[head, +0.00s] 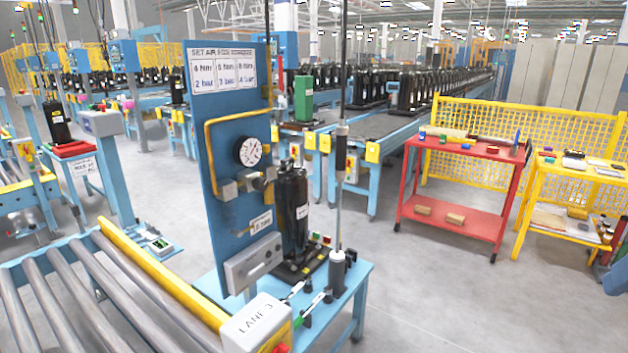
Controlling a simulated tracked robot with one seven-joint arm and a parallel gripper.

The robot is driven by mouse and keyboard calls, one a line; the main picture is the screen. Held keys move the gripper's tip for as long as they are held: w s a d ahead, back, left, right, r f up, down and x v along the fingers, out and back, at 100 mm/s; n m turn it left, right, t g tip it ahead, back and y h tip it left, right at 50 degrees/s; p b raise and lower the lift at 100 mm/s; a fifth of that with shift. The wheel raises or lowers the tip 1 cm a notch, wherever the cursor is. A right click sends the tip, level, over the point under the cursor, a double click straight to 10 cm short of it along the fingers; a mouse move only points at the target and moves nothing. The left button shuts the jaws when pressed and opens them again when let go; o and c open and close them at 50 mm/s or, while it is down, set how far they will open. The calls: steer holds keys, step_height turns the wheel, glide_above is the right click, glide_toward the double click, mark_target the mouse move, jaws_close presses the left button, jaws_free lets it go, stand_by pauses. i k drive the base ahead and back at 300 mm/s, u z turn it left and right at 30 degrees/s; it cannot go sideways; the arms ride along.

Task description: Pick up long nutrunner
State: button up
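A long, slim upright tool (341,165), which looks like the long nutrunner, stands at the front right of the blue gauge panel. It has a dark upper rod or cable running out of the top of the picture, a dark and silver collar, and a thin grey shaft. Its lower end meets a dark cylinder (337,272) on the small blue stand (350,290); I cannot tell whether it rests in it or hangs in front. My gripper is not in view.
The blue panel (225,150) with a gauge and a black compressor (291,210) stand close left of the tool. A roller conveyor (75,300) fills the front left. A red cart (455,220) and a yellow cart (570,210) stand right. Grey floor (430,300) between is clear.

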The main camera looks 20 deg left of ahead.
mark_target(341, 131)
steer(key=u, duration=0.35)
steer(key=i, duration=1)
steer(key=z, duration=0.05)
